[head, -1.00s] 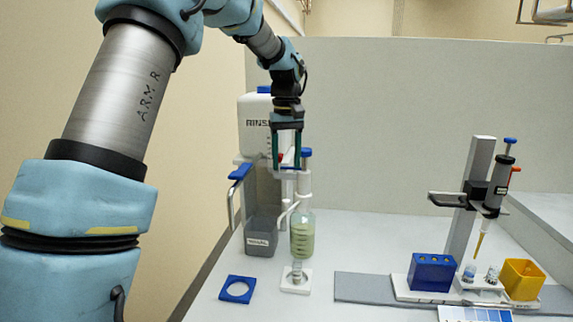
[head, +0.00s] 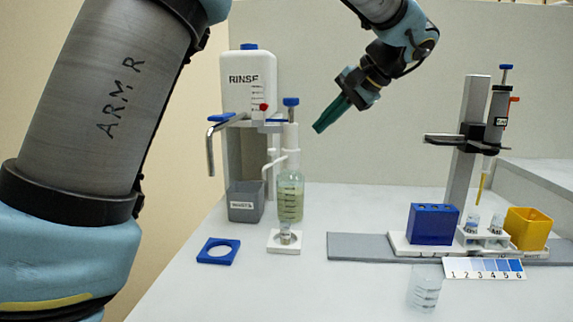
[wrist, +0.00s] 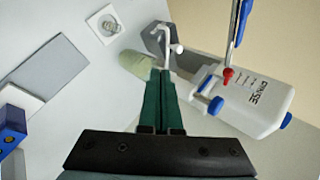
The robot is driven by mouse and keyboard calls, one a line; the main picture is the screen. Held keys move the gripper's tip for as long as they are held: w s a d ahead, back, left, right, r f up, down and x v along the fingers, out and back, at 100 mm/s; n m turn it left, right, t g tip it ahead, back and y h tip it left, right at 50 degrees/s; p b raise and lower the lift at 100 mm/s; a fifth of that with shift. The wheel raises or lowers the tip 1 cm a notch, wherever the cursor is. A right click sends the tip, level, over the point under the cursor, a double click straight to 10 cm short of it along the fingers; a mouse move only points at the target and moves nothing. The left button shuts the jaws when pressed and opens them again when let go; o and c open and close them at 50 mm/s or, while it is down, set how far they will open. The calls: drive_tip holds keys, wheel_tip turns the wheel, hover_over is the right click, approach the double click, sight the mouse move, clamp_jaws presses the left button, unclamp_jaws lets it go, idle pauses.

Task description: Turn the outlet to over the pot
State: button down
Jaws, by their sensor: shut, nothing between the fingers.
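The dispenser bottle (head: 290,200) holds pale green liquid and has a white head with a blue-topped plunger (head: 291,102). Its thin white outlet (head: 270,163) points left with the tip bent down, towards the grey waste tub (head: 243,210). It also shows in the wrist view (wrist: 165,33). A small clear pot (head: 287,238) stands on a white pad in front of the bottle, with no outlet tip above it. My gripper (head: 318,128) is shut and empty, in the air right of the dispenser head. In the wrist view its fingers (wrist: 159,75) overlap the bottle; contact cannot be told.
A white RINSE bottle (head: 250,90) with a metal tube (head: 210,155) stands behind left. A blue ring plate (head: 218,251) lies front left. At right are a syringe stand (head: 467,150), blue block (head: 433,224), yellow bin (head: 528,231) and clear beaker (head: 425,290). The front middle is clear.

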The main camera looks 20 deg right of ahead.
approach(273, 157)
wheel_tip(273, 157, down, 3)
drive_tip(key=shift+w+a+f+p, duration=0.15)
drive_tip(key=shift+w+a+p, duration=0.1)
drive_tip(key=shift+w, duration=0.25)
drive_tip(key=shift+w+a+f+p, duration=0.15)
drive_tip(key=shift+w+a, duration=0.1)
drive_tip(key=shift+w, duration=0.3)
drive_tip(key=shift+w+a+f+p, duration=0.15)
drive_tip(key=shift+w+a, duration=0.15)
drive_tip(key=shift+w, duration=0.2)
drive_tip(key=shift+a, duration=0.1)
